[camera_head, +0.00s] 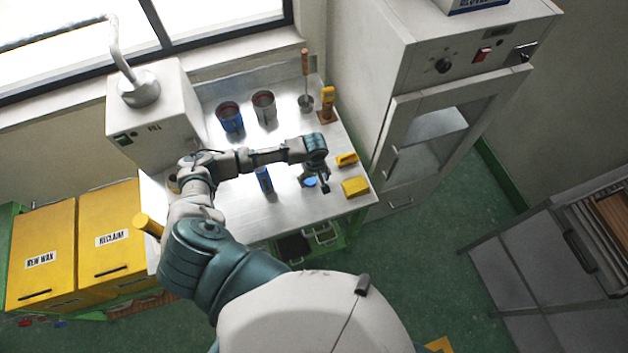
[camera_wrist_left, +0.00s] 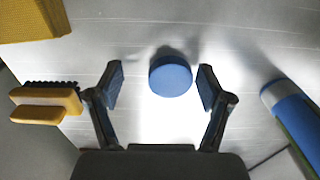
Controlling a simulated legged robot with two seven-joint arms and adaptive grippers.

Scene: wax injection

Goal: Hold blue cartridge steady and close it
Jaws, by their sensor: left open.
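The blue cartridge (camera_head: 264,180) stands on the metal table, left of my left gripper (camera_head: 321,184). In the left wrist view the cartridge (camera_wrist_left: 296,117) shows partly at the right edge, with a paler end. A round blue cap (camera_head: 310,182) lies flat on the table just beside the gripper. In the left wrist view the cap (camera_wrist_left: 170,77) sits between and slightly beyond the spread fingers of my left gripper (camera_wrist_left: 160,82). The gripper is open and holds nothing. My right gripper is not in view.
A yellow brush (camera_head: 346,159) and a yellow block (camera_head: 355,187) lie near the table's right edge. A blue pot (camera_head: 230,117) and a grey pot (camera_head: 264,106) stand at the back. A white machine (camera_head: 155,110) is at left, a tall cabinet (camera_head: 405,120) at right.

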